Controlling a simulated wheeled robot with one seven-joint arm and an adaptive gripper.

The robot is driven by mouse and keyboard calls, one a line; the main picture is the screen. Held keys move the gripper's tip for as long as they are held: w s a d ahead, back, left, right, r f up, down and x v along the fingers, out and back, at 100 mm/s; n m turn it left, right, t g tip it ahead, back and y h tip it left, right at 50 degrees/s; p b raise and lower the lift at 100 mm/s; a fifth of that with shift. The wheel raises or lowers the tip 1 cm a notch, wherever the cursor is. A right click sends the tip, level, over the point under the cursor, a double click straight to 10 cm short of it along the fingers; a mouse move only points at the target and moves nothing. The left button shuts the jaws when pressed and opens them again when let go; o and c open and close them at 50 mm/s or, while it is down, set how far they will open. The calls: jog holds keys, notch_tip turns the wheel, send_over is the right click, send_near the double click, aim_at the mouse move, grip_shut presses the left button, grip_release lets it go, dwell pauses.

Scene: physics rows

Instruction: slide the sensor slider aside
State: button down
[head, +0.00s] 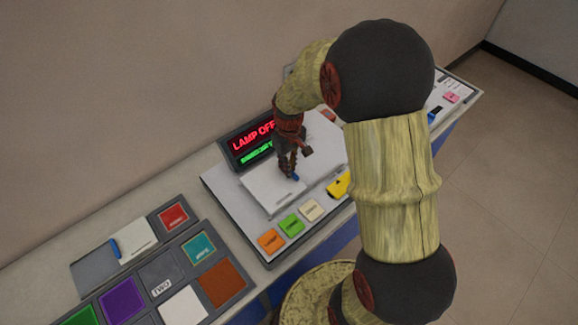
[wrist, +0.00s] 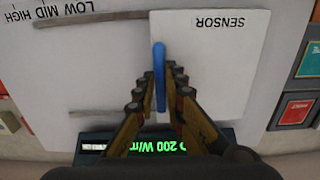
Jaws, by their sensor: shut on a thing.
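The sensor slider is a white panel (wrist: 222,62) marked SENSOR, with an upright blue handle (wrist: 159,62) along its left edge in the wrist view. In the head view the white panel (head: 268,194) lies on the pale console board, and a bit of the blue handle (head: 295,177) shows below my gripper (head: 289,172). My gripper, also in the wrist view (wrist: 159,92), is shut on the blue handle, one finger on each side.
Two dark rails (wrist: 95,20) run left of the panel in the wrist view, over a bare pale surface. A display (head: 253,141) reads LAMP OFF behind the board. Orange (head: 270,241), green (head: 291,224) and cream (head: 312,209) tiles and a yellow piece (head: 340,184) line the front.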

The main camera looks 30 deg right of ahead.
dwell(0.6)
jog(key=w+d+p, duration=0.1)
jog(key=d, duration=0.4)
jog(key=w+d+p, duration=0.1)
jog(key=d, duration=0.5)
jog(key=w+d, duration=0.1)
jog(key=d, duration=0.4)
jog(key=shift+w+d+r+p, duration=0.15)
jog(key=shift+d+p, duration=0.1)
jog(key=shift+p, duration=0.15)
jog(key=c, duration=1.9)
grip_release()
jog(key=shift+d, duration=0.15)
jog(key=shift+o, duration=0.3)
notch_tip(320, 180, up, 12)
